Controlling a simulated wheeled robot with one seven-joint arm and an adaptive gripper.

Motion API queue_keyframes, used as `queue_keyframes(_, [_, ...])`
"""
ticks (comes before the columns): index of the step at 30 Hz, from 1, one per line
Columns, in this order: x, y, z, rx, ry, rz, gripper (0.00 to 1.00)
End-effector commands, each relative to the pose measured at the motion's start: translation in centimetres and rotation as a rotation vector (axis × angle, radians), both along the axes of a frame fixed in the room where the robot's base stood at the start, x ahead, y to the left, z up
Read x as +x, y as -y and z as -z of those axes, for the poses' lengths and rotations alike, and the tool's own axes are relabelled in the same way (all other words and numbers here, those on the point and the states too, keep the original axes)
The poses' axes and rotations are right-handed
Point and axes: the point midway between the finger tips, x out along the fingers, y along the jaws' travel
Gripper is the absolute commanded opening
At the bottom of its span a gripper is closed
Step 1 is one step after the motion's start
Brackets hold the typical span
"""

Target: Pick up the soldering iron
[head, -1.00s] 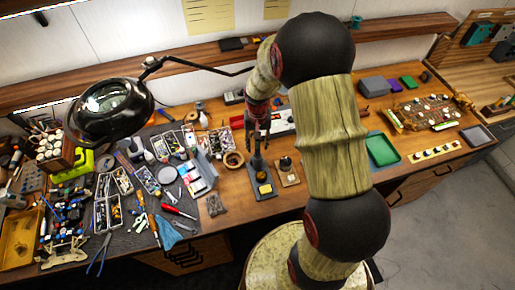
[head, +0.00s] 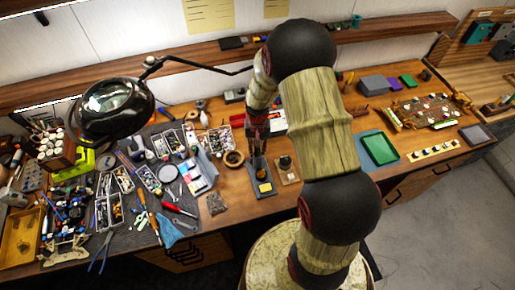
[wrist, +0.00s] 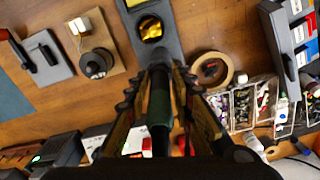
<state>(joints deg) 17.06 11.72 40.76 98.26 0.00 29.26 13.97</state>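The soldering stand (head: 257,167) is a dark base with a yellow sponge (head: 264,187) at its front. It also shows in the wrist view (wrist: 168,42), with its yellow round patch near the top. A dark green, upright handle (wrist: 160,105), which looks like the soldering iron, stands between my fingers in the wrist view. My gripper (wrist: 163,78) points down around it, one finger on each side. In the head view my gripper (head: 261,150) is just above the stand's back end. Whether the fingers touch the handle is unclear, and the iron's tip is hidden.
A tape roll (wrist: 212,70) and a parts organizer (wrist: 245,102) lie close on one side. A small wooden board with a dark knob (wrist: 95,64) lies on the other. The magnifier lamp (head: 115,108) hangs at the left. Bare wood (head: 235,188) lies in front.

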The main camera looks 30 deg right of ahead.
Motion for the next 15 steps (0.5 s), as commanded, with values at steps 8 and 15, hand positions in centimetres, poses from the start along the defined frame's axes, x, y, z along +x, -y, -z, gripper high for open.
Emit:
queue_keyframes(8, [0.00,0.00,-0.01,0.000,0.000,0.000,0.06])
queue_keyframes(15, [0.02,0.01,-0.02,0.000,0.000,0.000,0.00])
